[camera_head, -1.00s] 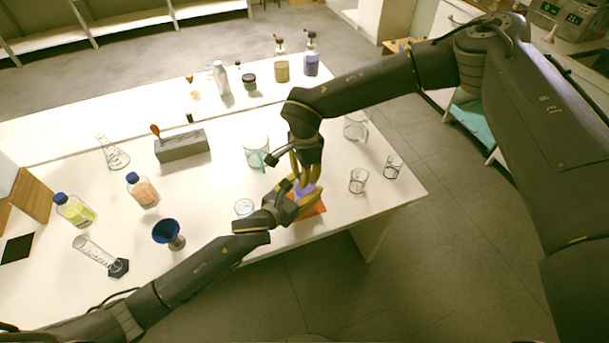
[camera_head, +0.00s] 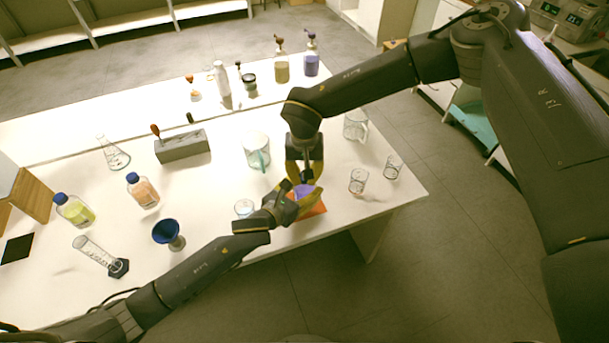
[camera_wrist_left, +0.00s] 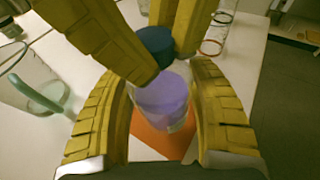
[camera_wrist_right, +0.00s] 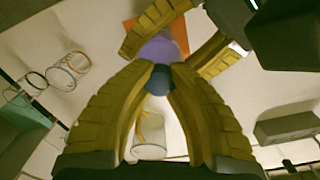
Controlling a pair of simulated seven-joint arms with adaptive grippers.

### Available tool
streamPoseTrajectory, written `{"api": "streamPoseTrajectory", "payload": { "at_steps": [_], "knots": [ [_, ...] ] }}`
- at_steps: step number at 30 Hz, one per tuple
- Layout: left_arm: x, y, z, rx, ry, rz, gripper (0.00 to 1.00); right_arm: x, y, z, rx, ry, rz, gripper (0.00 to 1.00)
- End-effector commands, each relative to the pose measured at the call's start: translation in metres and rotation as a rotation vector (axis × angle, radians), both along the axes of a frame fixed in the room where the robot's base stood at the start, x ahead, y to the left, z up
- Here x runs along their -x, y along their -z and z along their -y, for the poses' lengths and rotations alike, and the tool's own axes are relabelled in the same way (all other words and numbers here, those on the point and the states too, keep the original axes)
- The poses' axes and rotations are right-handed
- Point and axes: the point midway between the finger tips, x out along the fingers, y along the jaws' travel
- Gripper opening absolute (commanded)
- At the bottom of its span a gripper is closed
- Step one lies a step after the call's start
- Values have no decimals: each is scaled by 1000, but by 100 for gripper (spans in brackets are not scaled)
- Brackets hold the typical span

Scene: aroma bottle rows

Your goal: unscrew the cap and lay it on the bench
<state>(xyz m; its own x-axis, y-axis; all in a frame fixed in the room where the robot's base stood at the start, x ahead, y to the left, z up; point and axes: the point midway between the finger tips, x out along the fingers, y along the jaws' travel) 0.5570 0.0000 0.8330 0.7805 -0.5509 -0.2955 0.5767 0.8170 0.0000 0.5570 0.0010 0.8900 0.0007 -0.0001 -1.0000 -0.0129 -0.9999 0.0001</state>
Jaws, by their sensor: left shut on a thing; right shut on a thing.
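A clear bottle with purple contents (camera_head: 305,191) stands over an orange mat (camera_head: 318,208) near the bench's front edge; it also shows in the left wrist view (camera_wrist_left: 165,98). My left gripper (camera_head: 296,203) is shut around the bottle's body from the side. The dark blue cap (camera_wrist_right: 160,78) is at the top of the bottle, between the fingertips of my right gripper (camera_wrist_right: 158,75), which is shut on it from above. The cap also shows in the left wrist view (camera_wrist_left: 155,42). I cannot tell whether there is a gap between cap and neck.
A glass beaker with a teal handle (camera_head: 257,152) stands behind the grippers. Two small glasses (camera_head: 358,181) stand to the right.

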Motion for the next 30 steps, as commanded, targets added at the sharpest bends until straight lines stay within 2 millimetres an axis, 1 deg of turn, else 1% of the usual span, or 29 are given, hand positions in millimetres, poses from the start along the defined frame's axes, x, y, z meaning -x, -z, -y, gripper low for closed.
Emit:
{"api": "streamPoseTrajectory", "payload": {
  "at_steps": [16, 30],
  "knots": [
    [0, 0, 0, -1, -1, -1, 0, 0, -2, 0, 0, 3, 0, 0],
    [0, 0, 0, -1, -1, -1, 0, 0, -14, 0, 1, 4, 0, 0]
  ]
}}
